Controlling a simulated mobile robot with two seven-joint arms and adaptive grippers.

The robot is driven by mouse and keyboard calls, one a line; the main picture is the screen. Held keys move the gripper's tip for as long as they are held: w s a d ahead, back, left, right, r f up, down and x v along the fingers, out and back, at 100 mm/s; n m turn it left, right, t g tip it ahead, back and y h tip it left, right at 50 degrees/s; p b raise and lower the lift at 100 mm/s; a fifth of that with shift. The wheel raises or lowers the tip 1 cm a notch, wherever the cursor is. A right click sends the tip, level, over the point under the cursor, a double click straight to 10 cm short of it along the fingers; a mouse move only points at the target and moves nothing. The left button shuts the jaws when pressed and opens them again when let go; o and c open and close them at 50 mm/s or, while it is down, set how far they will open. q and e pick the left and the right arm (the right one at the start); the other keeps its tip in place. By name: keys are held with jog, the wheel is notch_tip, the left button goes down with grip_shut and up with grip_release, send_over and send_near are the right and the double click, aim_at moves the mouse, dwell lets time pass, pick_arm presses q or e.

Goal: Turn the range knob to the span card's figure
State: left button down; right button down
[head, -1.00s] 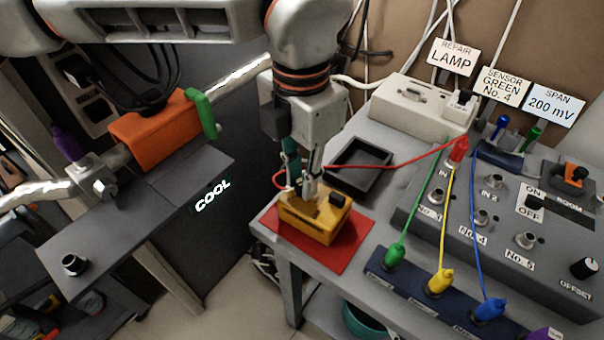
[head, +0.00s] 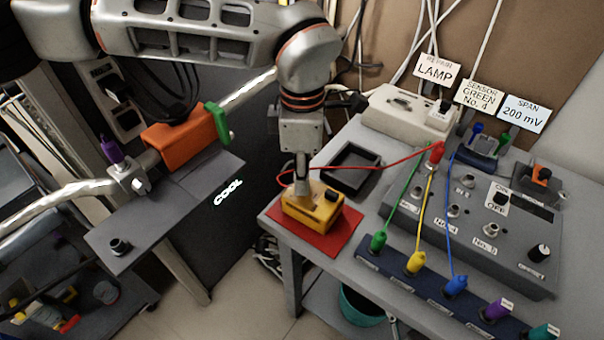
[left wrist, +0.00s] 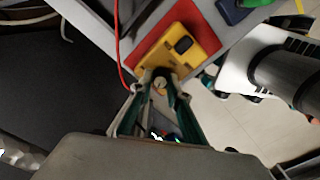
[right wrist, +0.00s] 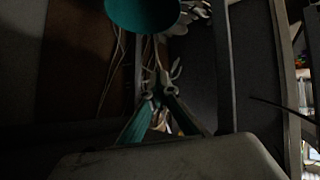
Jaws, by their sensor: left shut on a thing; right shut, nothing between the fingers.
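The span card (head: 525,113) at the back right reads "SPAN 200 mV". A yellow box (head: 325,214) with a black block on top sits on a red mat (head: 343,237) at the table's near left corner. The box also shows in the left wrist view (left wrist: 193,40). My left gripper (head: 302,194) points down at the box's left part. In the left wrist view its fingertips (left wrist: 160,84) close on a small round pale knob (left wrist: 160,83). The knob's pointer and any scale cannot be read. My right gripper (right wrist: 160,92) is shut and empty, away from the table top.
A black tray (head: 352,168) stands behind the box. A grey panel (head: 420,224) with sockets and a black offset knob (head: 540,251) is to the right, with coloured leads in front. A red lead (head: 385,164) crosses behind my left gripper. A teal bin (head: 362,306) is below.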

pick_arm(q)
jog(key=shift+r+m+p, duration=0.2)
jog(key=shift+m+p, duration=0.2)
jog(key=shift+m, duration=0.5)
jog(key=m+p, duration=0.1)
jog(key=m, duration=0.2)
jog(key=shift+f+m, duration=0.1)
jog(key=shift+m, duration=0.2)
jog(key=shift+m+p, duration=0.55)
jog(key=shift+m, duration=0.65)
jog(key=shift+f+m, duration=0.1)
jog(key=shift+m, duration=0.3)
pick_arm(e)
jog(key=shift+a+r, duration=0.25)
jog(key=shift+r, duration=0.75)
jog(key=shift+s+f, duration=0.2)
jog(key=shift+s, duration=0.15)
jog(key=shift+r, duration=0.1)
pick_arm(q)
jog(key=c, duration=2)
grip_release()
jog(key=shift+o, duration=0.5)
pick_arm(e)
jog(key=shift+w+r, duration=0.2)
jog(key=shift+w, duration=0.1)
